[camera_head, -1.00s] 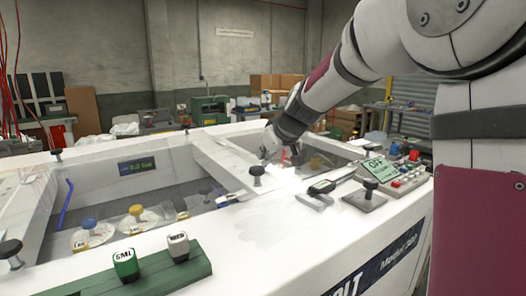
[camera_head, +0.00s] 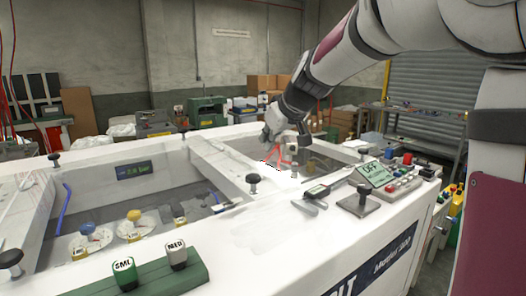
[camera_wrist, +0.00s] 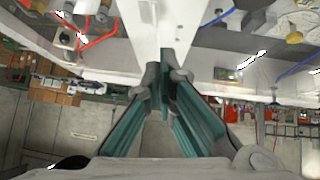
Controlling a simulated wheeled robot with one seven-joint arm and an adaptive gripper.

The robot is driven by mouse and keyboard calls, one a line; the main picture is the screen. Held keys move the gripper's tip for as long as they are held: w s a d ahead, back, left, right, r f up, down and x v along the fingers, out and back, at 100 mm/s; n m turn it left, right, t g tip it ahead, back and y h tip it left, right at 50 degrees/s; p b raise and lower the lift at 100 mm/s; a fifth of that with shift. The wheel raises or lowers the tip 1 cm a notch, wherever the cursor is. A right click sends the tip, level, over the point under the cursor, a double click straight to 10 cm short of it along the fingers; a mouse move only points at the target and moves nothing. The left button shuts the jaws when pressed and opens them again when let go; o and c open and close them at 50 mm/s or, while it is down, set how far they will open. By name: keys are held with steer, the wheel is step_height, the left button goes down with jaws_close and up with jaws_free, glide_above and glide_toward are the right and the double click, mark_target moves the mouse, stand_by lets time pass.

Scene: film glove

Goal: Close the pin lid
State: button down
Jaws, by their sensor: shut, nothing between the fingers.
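The white machine (camera_head: 270,235) has two open recessed bays with a white divider (camera_head: 215,165) between them. I cannot tell for sure which part is the pin lid. My gripper (camera_head: 276,138) is above the far part of the divider, near the right bay (camera_head: 325,150). A red bent part (camera_head: 278,155) shows just below it, and whether they touch is unclear. In the wrist view the teal fingers (camera_wrist: 165,78) are closed together with nothing between them, over a white bar (camera_wrist: 155,25). A red curved part (camera_wrist: 95,38) lies left of them.
Black knobs stand on the machine top, one near the divider (camera_head: 253,181). The left bay holds yellow (camera_head: 134,216) and blue (camera_head: 88,228) capped parts. A green block (camera_head: 155,268) carries the SML and MED stamps.

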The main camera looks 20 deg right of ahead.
steer(key=v, duration=0.5)
steer(key=p, duration=0.2)
glide_above(242, 164)
steer(key=shift+y, duration=0.4)
step_height(242, 164, down, 7)
steer(key=shift+w+f, duration=0.1)
steer(key=shift+f, duration=0.1)
step_height(242, 164, down, 3)
steer(key=shift+p, duration=0.7)
steer(key=shift+w+f, duration=0.1)
steer(key=shift+f, duration=0.4)
